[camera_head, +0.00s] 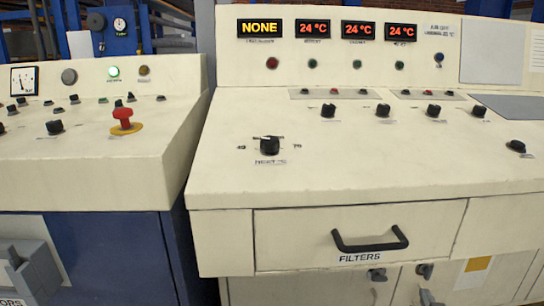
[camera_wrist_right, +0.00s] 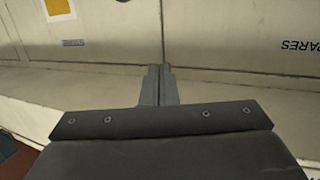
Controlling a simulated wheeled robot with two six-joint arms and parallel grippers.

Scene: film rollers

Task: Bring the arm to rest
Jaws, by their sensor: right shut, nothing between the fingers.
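My right gripper (camera_wrist_right: 160,70) shows in the right wrist view, its two grey fingers pressed together with nothing between them. They point toward the pale cabinet front (camera_wrist_right: 110,35), near the seam between two panels. Whether they touch it I cannot tell. In the head view I cannot clearly make out the right gripper; a small dark shape (camera_head: 428,298) at the bottom edge is too cut off to identify. My left gripper is not in view.
A cream control console (camera_head: 330,175) fills the right side, with a shut FILTERS drawer (camera_head: 370,241) and its black handle. A smaller console (camera_head: 80,175) on the left carries a red mushroom button (camera_head: 123,116). A yellow tag (camera_head: 478,264) is on the cabinet front. A grey boxy fitting (camera_head: 30,275) is lower left.

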